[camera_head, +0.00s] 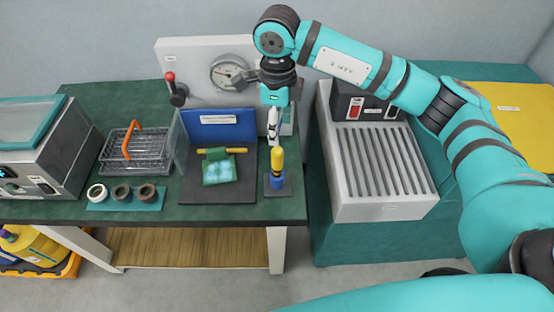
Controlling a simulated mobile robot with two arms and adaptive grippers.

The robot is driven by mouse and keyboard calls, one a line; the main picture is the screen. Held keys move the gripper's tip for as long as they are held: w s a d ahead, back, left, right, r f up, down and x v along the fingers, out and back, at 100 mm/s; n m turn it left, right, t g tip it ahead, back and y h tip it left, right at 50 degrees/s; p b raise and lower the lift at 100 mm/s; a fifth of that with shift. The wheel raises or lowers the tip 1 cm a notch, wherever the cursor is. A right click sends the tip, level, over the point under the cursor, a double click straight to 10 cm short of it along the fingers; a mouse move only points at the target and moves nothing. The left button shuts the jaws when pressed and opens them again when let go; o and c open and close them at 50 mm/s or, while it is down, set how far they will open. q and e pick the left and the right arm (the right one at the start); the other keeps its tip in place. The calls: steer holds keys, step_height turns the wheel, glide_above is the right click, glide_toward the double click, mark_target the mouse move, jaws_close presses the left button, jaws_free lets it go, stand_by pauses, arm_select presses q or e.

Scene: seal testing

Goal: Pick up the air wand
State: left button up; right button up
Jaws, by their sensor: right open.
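The air wand (277,164) has a yellow upper part and a blue lower part. It stands upright in a small dark holder (274,191) near the front right edge of the green table. My right gripper (274,142) is open and points down just above the top of the wand. The fingers look close to the yellow tip, and I cannot tell whether they touch it. My left gripper is out of view.
Left of the wand, a green pouch (219,169) lies on a dark platform before a blue panel (220,124). A gauge panel (190,55) stands behind. A wire basket (136,150) and rings on a teal mat (97,206) are further left. A grated grey unit (386,207) stands right.

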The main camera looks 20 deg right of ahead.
mark_target(278, 150)
step_height(278, 150, down, 7)
steer(key=shift+r+p, duration=0.1)
steer(key=shift+p, duration=0.8)
steer(key=shift+f+p, duration=0.5)
steer(key=shift+f, duration=0.1)
steer(key=f, duration=0.1)
steer(key=f+p, duration=0.1)
steer(key=f, duration=0.1)
steer(key=shift+w+d+f+p, duration=0.1)
steer(key=shift+d+f+p, duration=0.15)
steer(key=shift+f+p, duration=0.05)
steer(key=shift+f, duration=0.35)
steer(key=shift+c, duration=0.3)
jaws_close()
